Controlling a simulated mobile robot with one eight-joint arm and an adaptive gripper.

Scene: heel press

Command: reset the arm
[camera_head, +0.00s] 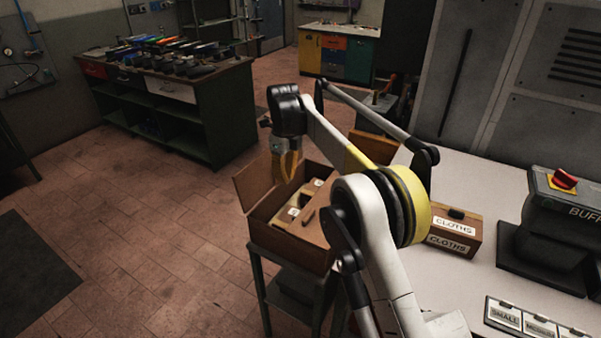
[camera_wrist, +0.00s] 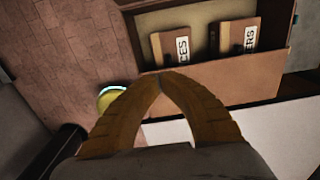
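My gripper (camera_head: 289,166) has yellow-orange fingers and hangs from the raised arm, above the far left part of an open brown box (camera_head: 262,222). In the wrist view my gripper's fingers (camera_wrist: 162,77) curve together and their tips meet, with nothing seen between them. The arm is bent at its yellow-ringed joint and reaches out past the worktable's left edge.
The box stands on a dark stand (camera_head: 262,285) and holds labelled small boxes (camera_wrist: 182,47). On the white worktable (camera_head: 445,295) are a CLOTHS box (camera_head: 452,236), a buffing machine (camera_head: 560,215) and labelled trays (camera_head: 505,315).

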